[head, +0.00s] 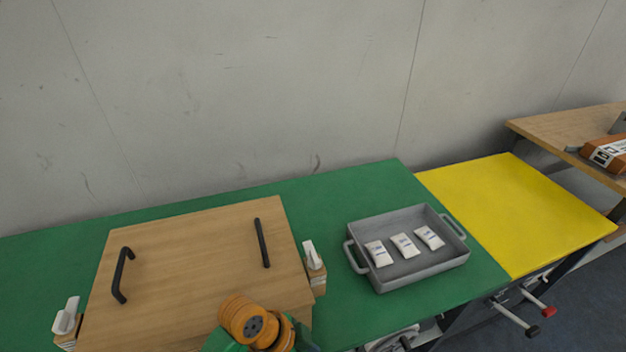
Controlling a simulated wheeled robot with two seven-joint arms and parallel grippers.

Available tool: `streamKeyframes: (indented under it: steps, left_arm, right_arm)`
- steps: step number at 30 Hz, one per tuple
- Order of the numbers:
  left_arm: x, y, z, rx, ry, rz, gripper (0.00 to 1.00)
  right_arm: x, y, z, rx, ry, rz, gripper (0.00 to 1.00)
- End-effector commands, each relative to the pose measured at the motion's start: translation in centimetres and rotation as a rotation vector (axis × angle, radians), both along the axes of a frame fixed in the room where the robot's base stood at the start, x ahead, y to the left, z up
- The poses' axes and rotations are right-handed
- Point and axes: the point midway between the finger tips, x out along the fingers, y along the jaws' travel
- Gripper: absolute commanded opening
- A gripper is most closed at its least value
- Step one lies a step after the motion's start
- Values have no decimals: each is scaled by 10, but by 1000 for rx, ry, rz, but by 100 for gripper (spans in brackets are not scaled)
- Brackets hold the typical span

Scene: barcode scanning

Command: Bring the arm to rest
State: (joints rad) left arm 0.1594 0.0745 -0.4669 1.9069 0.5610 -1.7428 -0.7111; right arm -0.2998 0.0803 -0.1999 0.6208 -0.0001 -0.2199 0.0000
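An orange and green part of one of my arms (255,325) shows at the bottom edge, in front of the wooden box. I cannot tell which arm it belongs to. No gripper fingers show in the head view, so both grippers are out of sight. A grey tray (425,274) with two handles stands on the green table (340,190). Three small white packets lie in a row in it: the left packet (379,254), the middle packet (405,245) and the right packet (430,237).
A large wooden box (190,265) with two black handles fills the table's left part. White clasps (310,254) sit at its sides. A yellow table (515,210) to the right is bare. An orange and white object (606,152) lies on a wooden bench at far right.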

Motion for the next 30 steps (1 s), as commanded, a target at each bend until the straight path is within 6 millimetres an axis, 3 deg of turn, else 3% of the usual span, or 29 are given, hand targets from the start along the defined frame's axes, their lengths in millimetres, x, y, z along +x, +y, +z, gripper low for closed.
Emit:
streamKeyframes:
  steps: [3, 8, 17, 23, 30]
  left_arm:
    - [-13, 33, -15, 30, 44, 330, 45]
    - [-28, 78, -24, 88, 66, 678, 45]
    - [-68, 171, -17, 220, 21, 1219, 45]
    - [-60, 166, -71, 236, 54, 1200, 45]
    - [-69, 166, -139, 263, 91, 1184, 45]
  right_arm:
    - [0, 0, 0, 0, 1, 0, 50]
    - [-1, 0, 0, 0, 1, 0, 50]
    - [-1, 0, 0, 0, 2, 0, 50]
    - [-1, 0, 0, 0, 1, 0, 50]
    - [0, 0, 0, 0, 1, 0, 50]
